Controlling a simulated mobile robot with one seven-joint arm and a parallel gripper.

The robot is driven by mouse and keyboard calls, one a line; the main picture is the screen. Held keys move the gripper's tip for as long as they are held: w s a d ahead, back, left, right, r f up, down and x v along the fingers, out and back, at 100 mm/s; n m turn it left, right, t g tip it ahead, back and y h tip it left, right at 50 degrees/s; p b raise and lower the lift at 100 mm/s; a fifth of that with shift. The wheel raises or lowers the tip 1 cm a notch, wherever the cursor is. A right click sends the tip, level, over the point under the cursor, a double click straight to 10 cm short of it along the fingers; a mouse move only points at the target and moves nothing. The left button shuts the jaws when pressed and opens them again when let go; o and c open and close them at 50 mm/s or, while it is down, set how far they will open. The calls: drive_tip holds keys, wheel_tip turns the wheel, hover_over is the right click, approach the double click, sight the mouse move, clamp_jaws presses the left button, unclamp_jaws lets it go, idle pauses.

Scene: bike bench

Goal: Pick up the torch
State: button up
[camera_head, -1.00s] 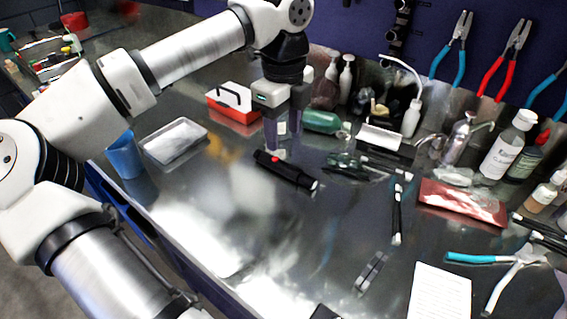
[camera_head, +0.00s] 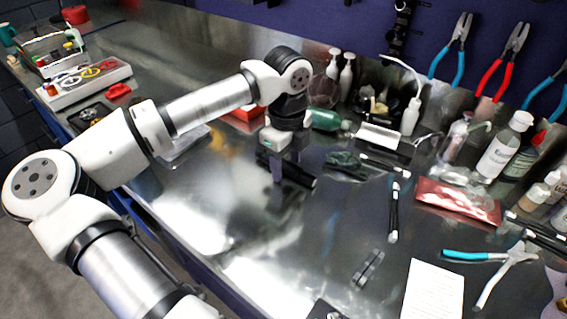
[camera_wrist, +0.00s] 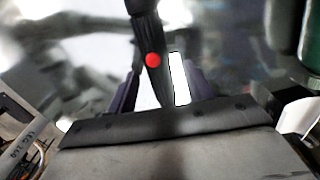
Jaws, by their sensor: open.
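The torch (camera_head: 297,174) is a black cylinder lying on the metal bench, partly hidden behind my gripper in the head view. In the wrist view the torch (camera_wrist: 148,40) shows a red button and runs between the fingers. My gripper (camera_head: 277,172) points down over the torch, with one finger seen in front of it. In the wrist view my gripper (camera_wrist: 155,92) is open, with dark fingers on both sides of the torch. I cannot tell whether either finger touches it.
A green bottle (camera_head: 325,119) lies behind the torch, near a red box (camera_head: 243,117) partly hidden by my arm. A red pouch (camera_head: 457,201), pliers (camera_head: 490,257) and white paper (camera_head: 433,290) lie to the right. The bench front is mostly clear.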

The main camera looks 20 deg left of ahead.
sight(287, 163)
clamp_jaws()
drive_tip(key=shift+r, duration=0.1)
wheel_tip(287, 163, up, 10)
drive_tip(key=b, duration=0.2)
idle(0.4)
